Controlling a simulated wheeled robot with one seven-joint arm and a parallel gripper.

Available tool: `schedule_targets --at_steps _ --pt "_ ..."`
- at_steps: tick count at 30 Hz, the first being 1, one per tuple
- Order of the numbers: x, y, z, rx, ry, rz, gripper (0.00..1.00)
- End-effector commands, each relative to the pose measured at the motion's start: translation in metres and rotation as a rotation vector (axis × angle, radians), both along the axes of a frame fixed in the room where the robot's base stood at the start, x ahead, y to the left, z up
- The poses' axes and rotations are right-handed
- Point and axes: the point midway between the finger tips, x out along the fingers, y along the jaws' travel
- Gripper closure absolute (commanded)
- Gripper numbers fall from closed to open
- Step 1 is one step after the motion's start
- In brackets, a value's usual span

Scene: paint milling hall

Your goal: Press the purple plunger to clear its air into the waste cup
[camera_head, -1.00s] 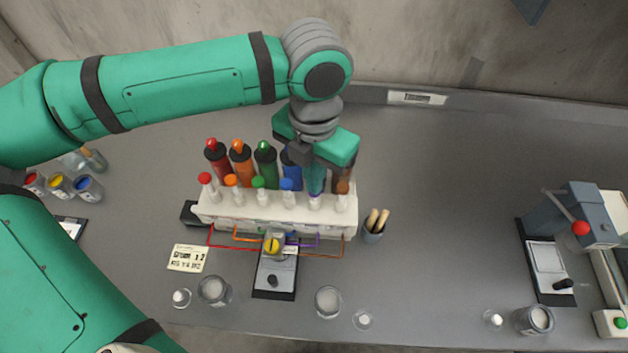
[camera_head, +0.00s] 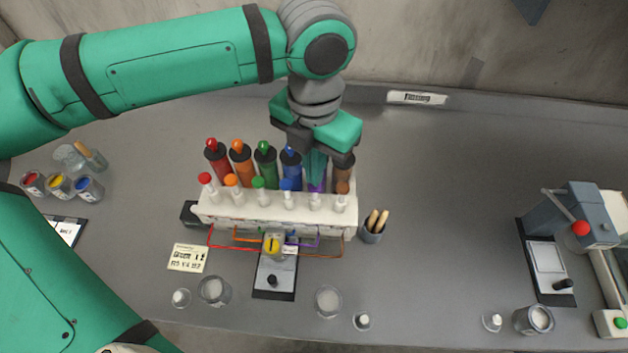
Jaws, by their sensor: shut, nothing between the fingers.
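A white dispenser block (camera_head: 270,215) stands mid-table with a row of colour-topped plungers in front and coloured bottles behind. My gripper (camera_head: 316,183) is shut and empty, pointing down over the fifth place from the left, between the blue and brown ones. Purple (camera_head: 318,187) shows just at the fingertips. A pale stem (camera_head: 315,201) stands in front of them; its top is partly hidden. I cannot tell whether the fingers touch the plunger. A purple tube (camera_head: 317,238) runs below the block to a small cup (camera_head: 275,245) with a yellow mark. I cannot tell which cup is for waste.
A dark scale (camera_head: 274,281) sits below the small cup. Glass cups (camera_head: 328,301) and a label card (camera_head: 187,258) lie near the front. A brush pot (camera_head: 372,232) stands right of the block. Paint jars are at left, a press (camera_head: 570,215) at right. The table between is clear.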

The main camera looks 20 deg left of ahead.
Motion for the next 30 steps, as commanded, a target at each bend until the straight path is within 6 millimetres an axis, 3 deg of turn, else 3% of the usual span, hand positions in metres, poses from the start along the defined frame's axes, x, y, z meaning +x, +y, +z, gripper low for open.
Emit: schedule_targets --at_steps 8,22,30 --pt "0.0 0.0 0.003 0.0 -0.001 0.001 1.0" --pt "0.0 0.0 0.042 0.001 -0.001 0.001 1.0" --pt "0.0 0.0 0.05 0.0 0.0 0.0 1.0"
